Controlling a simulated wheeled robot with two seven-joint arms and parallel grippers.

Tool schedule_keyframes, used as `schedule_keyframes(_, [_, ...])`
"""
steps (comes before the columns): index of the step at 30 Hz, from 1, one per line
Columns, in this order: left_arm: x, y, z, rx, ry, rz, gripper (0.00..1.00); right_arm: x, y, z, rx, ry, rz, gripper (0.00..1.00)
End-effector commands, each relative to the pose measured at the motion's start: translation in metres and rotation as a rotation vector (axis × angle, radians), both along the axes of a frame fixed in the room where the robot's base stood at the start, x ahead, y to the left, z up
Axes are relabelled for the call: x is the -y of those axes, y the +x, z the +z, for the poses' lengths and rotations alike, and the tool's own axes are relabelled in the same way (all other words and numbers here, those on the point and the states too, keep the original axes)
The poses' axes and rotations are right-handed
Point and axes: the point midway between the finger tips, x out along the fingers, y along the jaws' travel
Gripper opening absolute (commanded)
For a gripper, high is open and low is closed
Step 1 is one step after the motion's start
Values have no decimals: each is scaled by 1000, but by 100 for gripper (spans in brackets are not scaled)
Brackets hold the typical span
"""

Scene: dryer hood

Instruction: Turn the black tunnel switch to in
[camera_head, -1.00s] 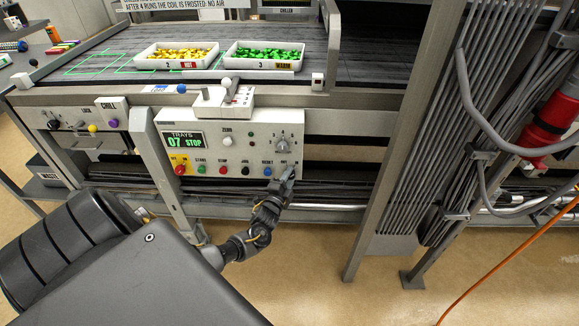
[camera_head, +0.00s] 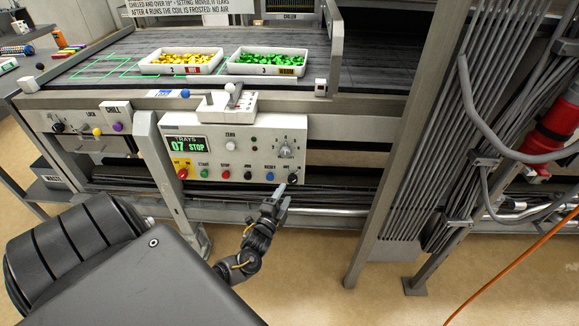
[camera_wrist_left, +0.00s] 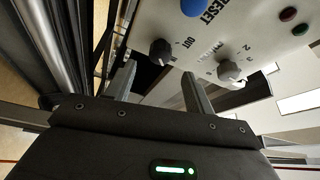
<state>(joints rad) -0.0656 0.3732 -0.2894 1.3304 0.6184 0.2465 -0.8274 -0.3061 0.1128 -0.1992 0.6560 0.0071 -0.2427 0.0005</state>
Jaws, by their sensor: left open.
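The black tunnel switch (camera_head: 294,177) is a small dark knob at the lower right corner of the white control panel (camera_head: 190,131). In the left wrist view the black knob (camera_wrist_left: 162,51) sits beside the word OUT; I cannot tell for sure where its pointer stands. My left gripper (camera_head: 279,194) is just below the panel's lower right corner, apart from the knob. In the left wrist view its two fingers (camera_wrist_left: 160,88) are spread and empty, with the knob just beyond the gap between them. My right gripper is not in view.
A grey rotary knob (camera_head: 285,148) sits above the switch; it shows in the left wrist view (camera_wrist_left: 229,72). A row of coloured buttons (camera_head: 225,174) runs left of the switch. Trays of yellow (camera_head: 148,70) and green pieces (camera_head: 236,70) stand on the belt. A steel post (camera_head: 391,160) rises to the right.

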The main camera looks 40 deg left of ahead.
Motion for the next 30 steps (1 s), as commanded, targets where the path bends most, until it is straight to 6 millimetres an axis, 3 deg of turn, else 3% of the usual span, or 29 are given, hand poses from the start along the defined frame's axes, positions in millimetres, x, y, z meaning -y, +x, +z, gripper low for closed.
schedule_keyframes(3, [6, -20, -3, -1, -2, -2, 53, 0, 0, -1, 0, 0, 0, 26])
schedule_keyframes(9, [11, -36, -3, 1, -1, -1, 53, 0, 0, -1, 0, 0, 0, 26])
schedule_keyframes(30, [11, -37, -5, 4, -44, -2, 53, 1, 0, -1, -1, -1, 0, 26])
